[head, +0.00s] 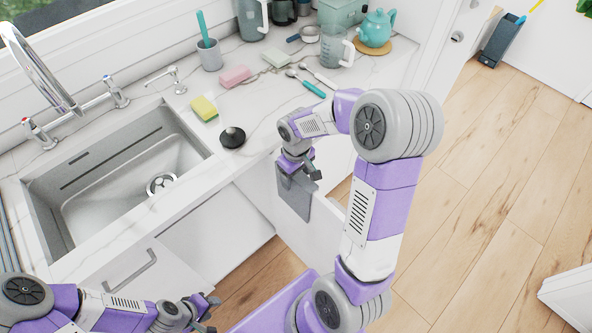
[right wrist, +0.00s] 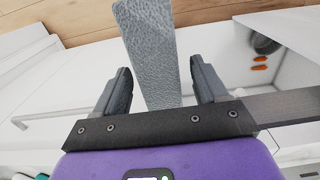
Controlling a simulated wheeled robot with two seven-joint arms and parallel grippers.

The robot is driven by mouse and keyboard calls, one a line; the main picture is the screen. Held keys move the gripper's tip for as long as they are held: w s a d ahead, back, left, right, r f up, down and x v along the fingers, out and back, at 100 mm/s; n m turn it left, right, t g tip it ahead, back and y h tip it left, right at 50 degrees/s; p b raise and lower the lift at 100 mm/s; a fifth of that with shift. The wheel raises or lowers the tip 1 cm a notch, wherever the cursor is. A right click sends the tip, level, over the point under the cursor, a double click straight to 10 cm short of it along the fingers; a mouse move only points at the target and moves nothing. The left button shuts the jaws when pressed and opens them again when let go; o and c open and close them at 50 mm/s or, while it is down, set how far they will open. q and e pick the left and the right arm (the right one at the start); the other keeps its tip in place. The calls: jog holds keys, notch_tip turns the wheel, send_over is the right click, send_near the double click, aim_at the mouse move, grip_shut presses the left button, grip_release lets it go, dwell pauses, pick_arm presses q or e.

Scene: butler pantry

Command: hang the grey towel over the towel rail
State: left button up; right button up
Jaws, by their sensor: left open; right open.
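The grey towel (head: 295,197) hangs down beneath my right gripper, against a white panel in front of the counter. In the right wrist view the textured towel (right wrist: 150,45) runs as a strip between the two fingers. My right gripper (head: 299,171) is open around it; its fingers (right wrist: 160,85) stand apart on either side, with gaps. The arm hides the towel's top edge, so I cannot tell what supports it. My left gripper (head: 207,305) is open and empty at the lower left, low by the cabinet fronts.
A sink (head: 125,190) with a tall tap is set in the marble counter. A black round stopper (head: 232,137), a yellow-green sponge (head: 204,108) and a pink sponge (head: 235,76) lie near its edge. A bar handle (head: 130,272) sticks out of the cabinet front. The right floor is mostly clear.

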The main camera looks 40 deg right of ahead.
jog(key=shift+f+b, duration=0.5)
jog(key=shift+f, duration=1.5)
jog(key=c, duration=1.1)
jog(key=shift+r, duration=0.1)
jog(key=shift+r, duration=0.1)
jog(key=shift+r+p, duration=0.35)
jog(key=shift+p, duration=0.1)
